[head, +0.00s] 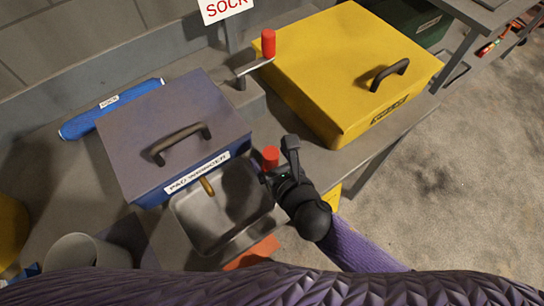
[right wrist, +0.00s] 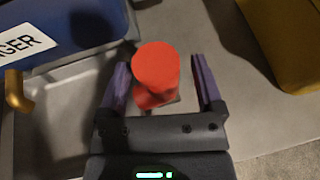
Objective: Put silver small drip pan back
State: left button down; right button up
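The silver small drip pan (head: 252,222) is a shallow, square metal tray. It sits in front of the blue pad wringer box (head: 140,140), under a brass spout (head: 207,186). Part of the pan shows at the left of the right wrist view (right wrist: 62,125). My right gripper (head: 277,168) is just right of the pan. Its purple fingers (right wrist: 160,85) are open on either side of a red cylinder (right wrist: 156,66), with a gap on both sides. I cannot tell what the cylinder is fixed to. My left gripper is not in view.
A yellow box (head: 335,60) stands at the back right, beside a red-handled crank (head: 268,43). A blue sock roll (head: 110,107) lies behind the wringer. A grey cylinder (head: 85,250) stands at front left. An orange-red thing (head: 253,252) is below the pan. Open floor lies right.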

jog(key=shift+f+b, duration=0.2)
jog(key=shift+b, duration=0.1)
jog(key=p+v, duration=0.2)
jog(key=v, duration=0.8)
jog(key=shift+s+a+f, duration=0.25)
jog(key=shift+a, duration=0.05)
